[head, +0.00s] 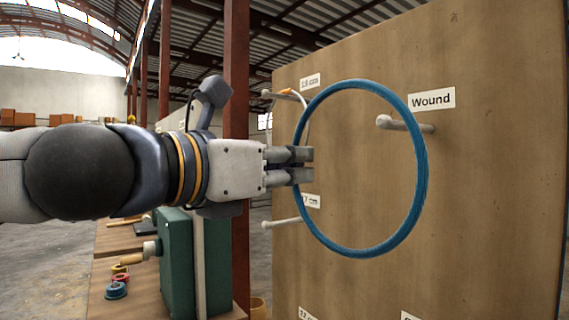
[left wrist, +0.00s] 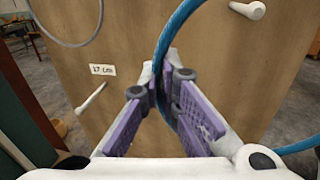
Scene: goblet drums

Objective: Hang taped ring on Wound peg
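The taped ring (head: 421,190) is large and blue, held upright in front of the board. My left gripper (head: 311,166) is shut on its left side; in the left wrist view the ring (left wrist: 175,35) passes between the purple-padded fingers (left wrist: 166,85). The Wound peg (head: 393,123) is a pale rod with a rounded tip, below the "Wound" label (head: 431,99). In the head view its tip appears inside the ring's outline and its shaft crosses the ring's right side. I cannot tell whether the ring is around it. It also shows in the left wrist view (left wrist: 245,9). My right gripper is not seen.
The wooden board (head: 490,200) has an upper-left peg (head: 267,93) with a thin pale ring (head: 307,112) and a lower-left peg (head: 280,222). A green box (head: 176,262) and small tape rolls (head: 116,290) are on a bench at lower left.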

